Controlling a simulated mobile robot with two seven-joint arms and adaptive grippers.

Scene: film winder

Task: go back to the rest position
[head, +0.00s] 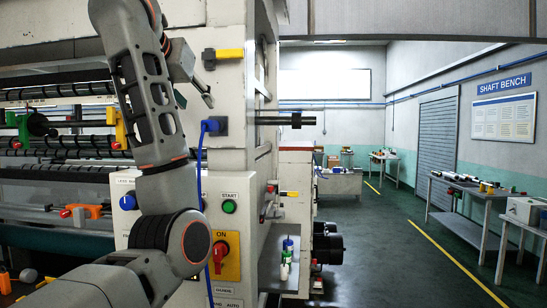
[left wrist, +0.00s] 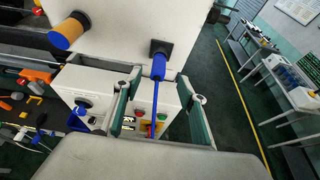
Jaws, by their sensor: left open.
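My left gripper (head: 203,88) is at the end of my raised left arm, in front of the machine's pale end panel (head: 228,88). In the left wrist view its two fingers (left wrist: 158,98) are spread, with nothing gripped between them. A blue plug (head: 211,125) with a hanging blue cable (head: 200,165) sits in a dark socket below the gripper. The plug (left wrist: 158,67) also shows beyond the fingertips in the left wrist view, its cable running down the gap between the fingers. I cannot tell how far the cable is from them. My right gripper is not in view.
A yellow handle (head: 230,54) juts from the panel close to the gripper. The control box has a green button (head: 229,206) and a red switch (head: 220,250). Dark rods (head: 285,120) stick out right. The aisle (head: 400,240) is clear, with a bench (head: 470,190) at right.

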